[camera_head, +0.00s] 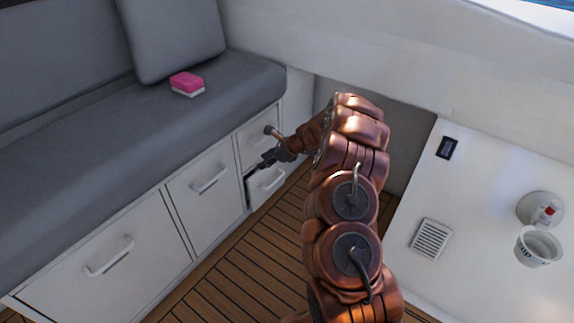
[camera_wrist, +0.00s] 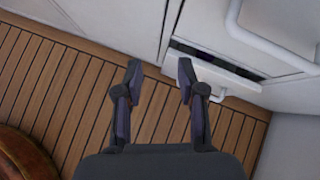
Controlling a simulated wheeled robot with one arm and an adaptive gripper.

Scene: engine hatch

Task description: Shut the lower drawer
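The lower drawer (camera_head: 262,191) is the bottom one of two small stacked drawers at the right end of the bench. It stands partly open, with a dark gap along its top and left side. In the wrist view the lower drawer (camera_wrist: 229,78) shows a dark opening behind its white front, with its handle partly visible. My gripper (camera_head: 256,166) is in front of the stacked drawers, near the lower drawer's top edge. In the wrist view my gripper (camera_wrist: 159,68) has its fingers spread with nothing between them; the right fingertip appears close to the drawer. Contact cannot be told.
The upper drawer (camera_head: 257,137) looks shut; its handle is partly hidden by my gripper. A middle drawer (camera_head: 204,198) and a large drawer (camera_head: 105,275) look shut. A pink-and-white sponge (camera_head: 187,84) lies on the bench. Wooden floor (camera_head: 236,262) is clear in front.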

